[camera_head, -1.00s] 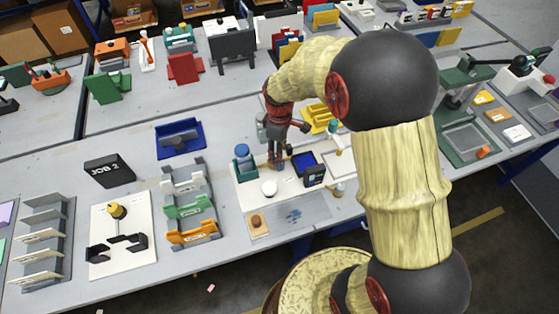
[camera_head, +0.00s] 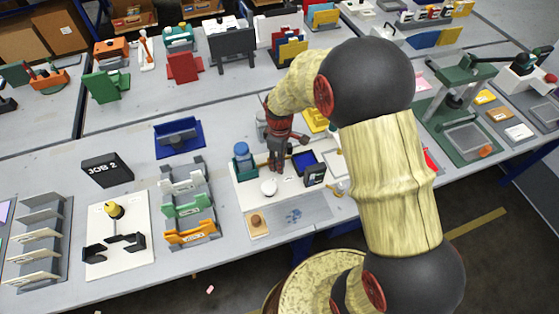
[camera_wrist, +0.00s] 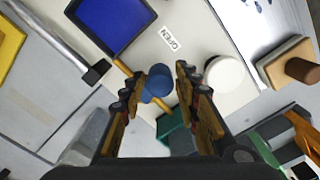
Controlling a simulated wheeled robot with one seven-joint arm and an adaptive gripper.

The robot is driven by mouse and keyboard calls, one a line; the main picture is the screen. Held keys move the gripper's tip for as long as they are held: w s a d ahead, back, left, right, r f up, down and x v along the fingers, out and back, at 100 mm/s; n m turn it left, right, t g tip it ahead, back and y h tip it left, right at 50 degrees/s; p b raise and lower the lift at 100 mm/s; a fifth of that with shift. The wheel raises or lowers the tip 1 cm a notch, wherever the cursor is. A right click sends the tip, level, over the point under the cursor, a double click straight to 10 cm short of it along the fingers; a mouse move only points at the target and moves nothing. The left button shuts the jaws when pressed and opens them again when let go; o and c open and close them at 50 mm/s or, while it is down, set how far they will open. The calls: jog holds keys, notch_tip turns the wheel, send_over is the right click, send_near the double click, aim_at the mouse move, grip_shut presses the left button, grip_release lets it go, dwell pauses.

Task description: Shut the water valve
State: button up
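In the wrist view a round blue knob (camera_wrist: 158,80) with a yellow lever (camera_wrist: 126,68) running across it appears to be the water valve. It sits on a pale board, near a label reading OPEN (camera_wrist: 171,39). My gripper (camera_wrist: 154,78) is open, its two fingers apart on either side of the blue knob. I see no clear contact, and the height gap is hard to tell. In the head view my gripper (camera_head: 278,168) points down over the white board (camera_head: 244,200) and hides the valve.
A white round knob (camera_wrist: 223,74) and a blue-faced tray (camera_wrist: 115,22) lie close to the fingers. A blue bottle (camera_head: 242,150) in a teal holder (camera_head: 245,168) stands left of the gripper. A wooden block with a peg (camera_head: 256,221) is at the board's front.

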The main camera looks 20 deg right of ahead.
grip_shut()
dwell(0.4)
jog(key=shift+s+a+r+m+p, duration=0.1)
jog(key=shift+a+m+p, duration=0.15)
jog(key=shift+m+p, duration=0.3)
jog(key=shift+a+m+p, duration=0.25)
jog(key=shift+m+p, duration=0.05)
jog(key=shift+m, duration=0.45)
jog(key=m, duration=0.2)
jog(key=a+m+p, duration=0.1)
jog(key=shift+a+m+p, duration=0.15)
jog(key=shift+m+p, duration=0.15)
jog(key=shift+m, duration=0.1)
jog(key=m, duration=0.1)
jog(key=a+m+p, duration=0.1)
jog(key=m, duration=0.1)
jog(key=shift+w+a, duration=0.1)
jog(key=shift+w, duration=0.25)
jog(key=shift+w+a+m+p, duration=0.2)
jog(key=shift+m, duration=0.55)
jog(key=shift+w+a+m+p, duration=0.15)
jog(key=shift+m+p, duration=0.05)
jog(key=shift+m, duration=0.55)
